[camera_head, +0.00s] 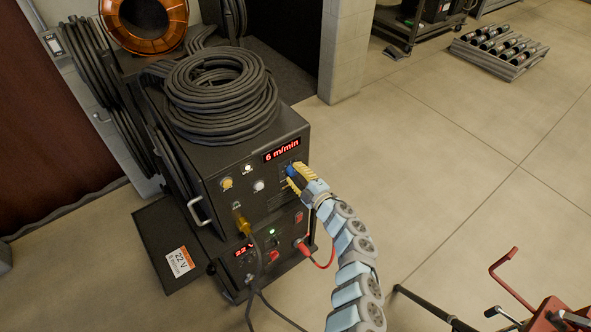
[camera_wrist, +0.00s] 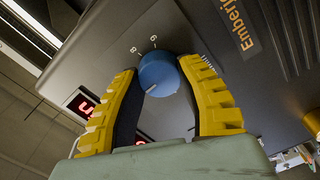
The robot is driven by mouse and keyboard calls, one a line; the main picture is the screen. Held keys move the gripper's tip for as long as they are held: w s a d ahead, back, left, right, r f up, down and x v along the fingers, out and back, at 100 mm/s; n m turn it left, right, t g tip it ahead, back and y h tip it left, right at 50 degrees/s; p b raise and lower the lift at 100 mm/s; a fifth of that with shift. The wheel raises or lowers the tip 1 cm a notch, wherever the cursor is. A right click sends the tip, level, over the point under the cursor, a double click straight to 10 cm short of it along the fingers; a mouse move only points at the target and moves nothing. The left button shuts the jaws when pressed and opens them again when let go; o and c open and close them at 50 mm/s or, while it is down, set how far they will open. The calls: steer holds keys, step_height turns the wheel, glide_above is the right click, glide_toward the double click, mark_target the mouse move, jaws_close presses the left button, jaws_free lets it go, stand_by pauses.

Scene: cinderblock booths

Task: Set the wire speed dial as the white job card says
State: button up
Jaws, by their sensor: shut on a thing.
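The wire speed dial is a blue round knob (camera_head: 289,171) on the front of the black welding machine (camera_head: 225,165). It also shows in the wrist view (camera_wrist: 158,74), with printed scale numbers beside it. My gripper (camera_head: 292,177) is shut on the dial, one yellow finger on each side, as the wrist view shows (camera_wrist: 160,66). The red display (camera_head: 282,149) above the dial reads 6 m/min. The white job card (camera_head: 180,262) with an orange edge lies on a dark plate left of the machine. It reads 22 V; its smaller second line is too small to read surely.
A coiled black hose (camera_head: 222,95) lies on the machine. A lower display (camera_head: 243,250) shows 22 V. A yellow connector (camera_head: 241,222) and a red cable (camera_head: 322,262) are on the front. A red-handled stand (camera_head: 550,315) is at lower right.

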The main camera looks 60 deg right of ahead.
steer(key=shift+m, duration=0.5)
steer(key=o, duration=1.2)
steer(key=shift+w+a, duration=0.1)
steer(key=shift+o, duration=0.2)
steer(key=shift+r, duration=0.1)
